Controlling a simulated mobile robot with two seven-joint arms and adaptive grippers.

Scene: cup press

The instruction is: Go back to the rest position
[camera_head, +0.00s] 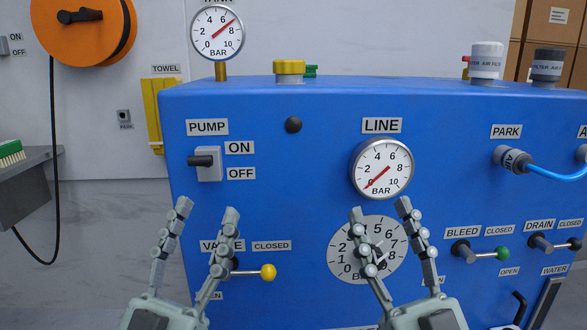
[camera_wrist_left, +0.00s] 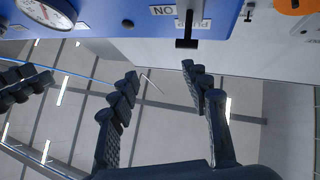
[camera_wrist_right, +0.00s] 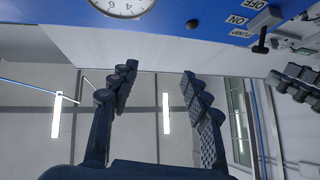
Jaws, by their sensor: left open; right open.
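My left gripper (camera_head: 207,212) is open and empty in front of the blue machine, below the pump switch (camera_head: 207,163). Its fingers partly cover the valve label and the yellow-knobbed valve lever (camera_head: 266,272). My right gripper (camera_head: 380,212) is open and empty, below the line gauge (camera_head: 382,168). Its fingers partly hide the white pressure dial (camera_head: 341,245). In the left wrist view my left gripper's fingers (camera_wrist_left: 158,90) are apart with nothing between them. In the right wrist view my right gripper's fingers (camera_wrist_right: 158,80) are also apart and empty.
The blue machine (camera_head: 290,120) fills the middle and right. Bleed (camera_head: 502,253) and drain (camera_head: 572,244) levers and a blue hose (camera_head: 555,175) stick out on its right. An orange reel (camera_head: 85,27) hangs at upper left. A grey shelf with a green brush (camera_head: 11,152) stands far left.

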